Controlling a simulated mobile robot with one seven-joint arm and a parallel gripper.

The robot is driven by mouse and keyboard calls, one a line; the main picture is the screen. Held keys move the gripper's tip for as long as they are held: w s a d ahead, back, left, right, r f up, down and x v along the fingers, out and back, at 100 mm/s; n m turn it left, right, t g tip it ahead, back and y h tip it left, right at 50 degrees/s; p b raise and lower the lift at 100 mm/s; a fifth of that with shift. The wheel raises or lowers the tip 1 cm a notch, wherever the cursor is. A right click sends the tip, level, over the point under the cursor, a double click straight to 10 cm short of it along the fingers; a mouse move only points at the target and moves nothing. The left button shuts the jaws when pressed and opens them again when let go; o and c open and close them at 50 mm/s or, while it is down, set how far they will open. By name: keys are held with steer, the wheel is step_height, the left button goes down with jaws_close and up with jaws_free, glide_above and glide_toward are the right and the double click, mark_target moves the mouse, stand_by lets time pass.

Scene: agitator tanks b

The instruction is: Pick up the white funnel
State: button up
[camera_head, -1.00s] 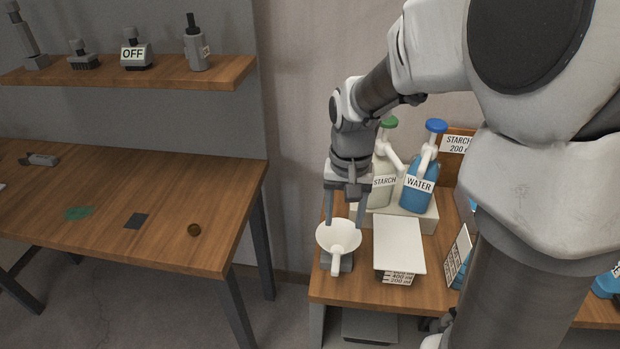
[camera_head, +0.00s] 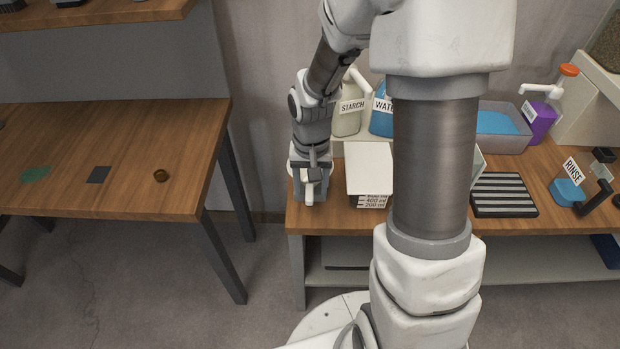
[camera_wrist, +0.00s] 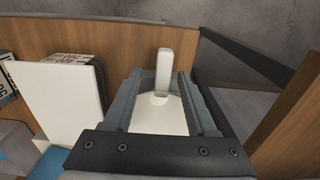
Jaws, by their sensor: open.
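The white funnel (camera_wrist: 160,115) shows in the wrist view between my two gripper fingers, with its upright handle-like part (camera_wrist: 165,68) beyond the bowl. My gripper (camera_wrist: 160,82) is open, one finger on each side of the funnel. I cannot tell whether either finger touches it. In the head view my gripper (camera_head: 309,188) points down at the left end of the right-hand bench and hides most of the funnel. A small white part of the funnel (camera_head: 309,190) shows there in front of the gripper.
A beaker with a white lid (camera_head: 369,168) stands close to the right of my gripper. Starch (camera_head: 348,118) and water (camera_head: 381,120) bottles stand behind. The bench (camera_head: 340,222) ends just left of my gripper. A separate wooden table (camera_head: 120,140) is across a gap.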

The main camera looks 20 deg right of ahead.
steer(key=f, duration=0.4)
steer(key=shift+s+a+b, duration=0.1)
steer(key=shift+a+b, duration=0.1)
steer(key=shift+b, duration=0.1)
jaws_close()
